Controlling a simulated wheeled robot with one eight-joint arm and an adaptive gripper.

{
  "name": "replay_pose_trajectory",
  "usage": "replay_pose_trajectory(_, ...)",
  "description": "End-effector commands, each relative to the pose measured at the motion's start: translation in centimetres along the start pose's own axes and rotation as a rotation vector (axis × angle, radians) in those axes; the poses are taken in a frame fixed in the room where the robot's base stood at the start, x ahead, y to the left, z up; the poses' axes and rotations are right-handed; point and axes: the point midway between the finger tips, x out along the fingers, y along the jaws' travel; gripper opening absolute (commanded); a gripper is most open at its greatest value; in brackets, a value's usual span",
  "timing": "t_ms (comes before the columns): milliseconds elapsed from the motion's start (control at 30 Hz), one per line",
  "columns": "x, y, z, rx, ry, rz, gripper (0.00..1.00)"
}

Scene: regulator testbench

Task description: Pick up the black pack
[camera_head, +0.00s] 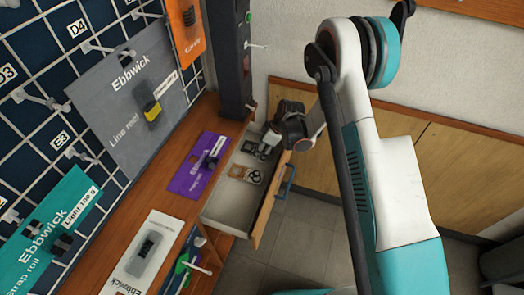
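No pack that I can plainly name as the black pack stands out. My gripper (262,147) is over the back of an open drawer, pointing down and left at the end of my white and teal arm. Dark and grey shapes lie around its fingertips; I cannot tell whether they are finger parts or something in the drawer. Whether the fingers are open or shut is too small to tell. The drawer (226,208) also holds a small brown and grey item (244,174).
A purple pack (187,178) and a white pack (133,268) lie on the wooden counter (146,202). Grey (115,112), orange (182,42) and teal (35,255) packs are at the pegboard on the left. Cupboard doors (465,165) stand behind my arm. Tiled floor (303,238) is free beside the drawer.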

Motion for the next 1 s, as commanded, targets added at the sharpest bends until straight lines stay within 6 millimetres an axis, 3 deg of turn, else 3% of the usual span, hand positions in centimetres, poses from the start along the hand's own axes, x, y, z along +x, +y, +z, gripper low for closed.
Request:
replay_pose_trajectory(33, 0.0, 0.0, 0.0, 0.000, 0.000, 0.000, 0.46)
replay_pose_trajectory(133, 0.0, 0.0, 0.0, 0.000, 0.000, 0.000, 0.24)
replay_pose_trajectory(233, 0.0, 0.0, 0.0, 0.000, -0.001, 0.000, 0.24)
replay_pose_trajectory(267, 0.1, 0.0, 0.0, 0.000, -0.001, 0.000, 0.20)
replay_pose_trajectory(633, -0.4, 0.0, -0.1, 0.000, -0.002, 0.001, 0.20)
replay_pose_trajectory(1000, -6.2, 0.0, -2.5, 0.000, 0.000, 0.000, 0.20)
